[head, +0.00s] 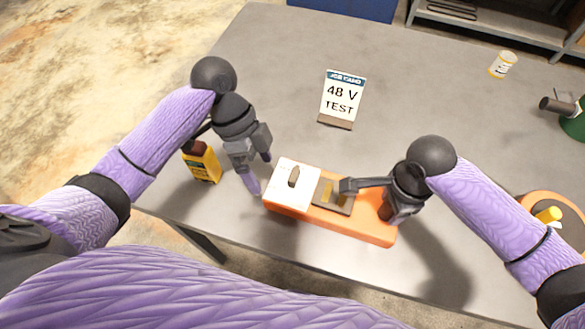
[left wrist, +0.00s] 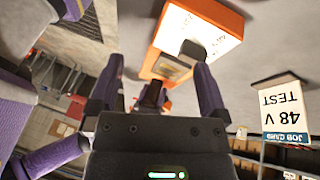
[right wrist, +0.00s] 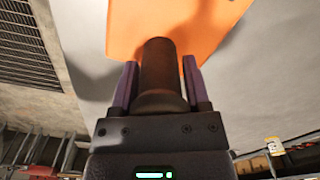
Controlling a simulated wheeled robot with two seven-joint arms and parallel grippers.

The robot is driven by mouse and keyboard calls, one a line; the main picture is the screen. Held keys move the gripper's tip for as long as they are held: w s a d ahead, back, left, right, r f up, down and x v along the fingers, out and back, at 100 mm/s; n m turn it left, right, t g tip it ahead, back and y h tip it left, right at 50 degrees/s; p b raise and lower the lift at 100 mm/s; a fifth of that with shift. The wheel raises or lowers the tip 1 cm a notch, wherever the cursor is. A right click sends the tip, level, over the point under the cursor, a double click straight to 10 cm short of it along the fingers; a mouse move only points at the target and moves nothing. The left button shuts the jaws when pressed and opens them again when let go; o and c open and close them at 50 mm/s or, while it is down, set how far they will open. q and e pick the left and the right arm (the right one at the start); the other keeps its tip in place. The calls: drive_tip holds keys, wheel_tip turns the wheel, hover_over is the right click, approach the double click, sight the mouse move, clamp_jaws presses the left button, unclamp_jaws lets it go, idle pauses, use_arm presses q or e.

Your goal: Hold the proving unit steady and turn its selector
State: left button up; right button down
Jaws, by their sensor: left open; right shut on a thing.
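The proving unit (head: 335,225) is an orange box lying on the table, with a white panel (head: 287,201) at its left end. A dark selector knob (head: 294,176) stands on that panel; it also shows in the left wrist view (left wrist: 193,48). My left gripper (head: 258,173) is open and empty, just left of and above the white panel, apart from the selector. My right gripper (right wrist: 160,68) is shut on a dark round post (right wrist: 158,62) rising from the unit's orange right end. The arm hides much of that grip in the head view.
A job card (head: 342,97) reading "48 V TEST" stands behind the unit. A yellow bottle (head: 202,166) is left of my left gripper. A white can (head: 502,65), a green item (head: 575,125) and an orange item (head: 570,213) are at right.

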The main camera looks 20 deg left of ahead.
sight(291, 174)
use_arm(q)
drive_tip(key=w+r+m+t, duration=0.2)
drive_tip(key=w+r, duration=0.2)
drive_tip(key=x, duration=1.1)
drive_tip(key=shift+w+d+f, duration=0.1)
drive_tip(key=shift+w+d, duration=0.05)
drive_tip(key=shift+d, duration=0.3)
drive_tip(key=c, duration=1.3)
drive_tip(key=n+t, duration=0.2)
drive_tip(key=n, duration=0.2)
drive_tip(key=shift+a, duration=0.15)
drive_tip(key=shift+n+t+y, duration=0.4)
drive_tip(key=shift+n+t, duration=0.1)
drive_tip(key=shift+n, duration=1.1)
